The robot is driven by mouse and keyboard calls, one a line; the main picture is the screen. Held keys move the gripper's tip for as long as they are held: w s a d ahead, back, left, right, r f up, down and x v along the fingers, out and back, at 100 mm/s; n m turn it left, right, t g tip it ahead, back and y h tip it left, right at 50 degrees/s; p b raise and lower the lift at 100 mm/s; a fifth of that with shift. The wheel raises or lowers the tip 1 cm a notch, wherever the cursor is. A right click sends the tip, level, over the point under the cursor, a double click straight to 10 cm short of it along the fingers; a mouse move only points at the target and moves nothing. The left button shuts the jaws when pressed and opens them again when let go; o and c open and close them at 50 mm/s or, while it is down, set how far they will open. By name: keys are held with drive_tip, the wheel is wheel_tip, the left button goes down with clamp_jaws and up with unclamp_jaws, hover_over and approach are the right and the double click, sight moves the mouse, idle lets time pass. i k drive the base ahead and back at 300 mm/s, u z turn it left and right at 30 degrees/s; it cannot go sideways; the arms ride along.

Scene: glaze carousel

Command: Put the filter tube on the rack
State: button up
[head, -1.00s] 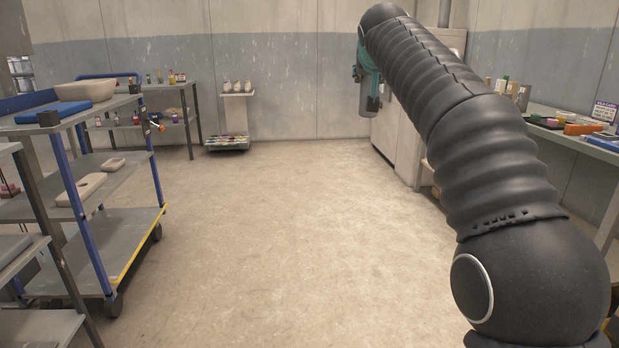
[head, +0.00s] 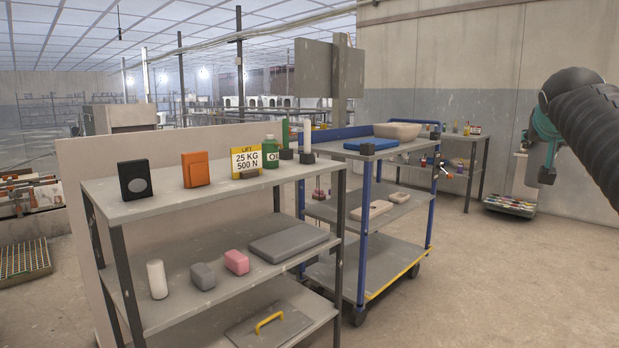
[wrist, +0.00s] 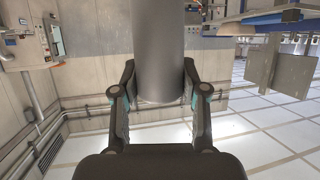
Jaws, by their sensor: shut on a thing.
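The filter tube (wrist: 158,45) is a plain dark-grey cylinder in the wrist view. My gripper (wrist: 158,78) is shut on it, one finger on each side; the tube's far end is cut off by the frame. The rack appears to be the grey metal shelf unit (head: 150,209) at the left and centre of the head view, well apart from my gripper.
The rack's top holds a black box (head: 134,180), an orange box (head: 196,169), a yellow-white sign (head: 246,161) and a green bottle (head: 270,154). Its middle shelf holds a white cylinder (head: 157,279) and blocks. A blue-framed cart (head: 366,240) stands beside it.

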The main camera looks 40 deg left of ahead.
sight(222, 175)
drive_tip(key=u, duration=2.85)
drive_tip(key=i, duration=1.65)
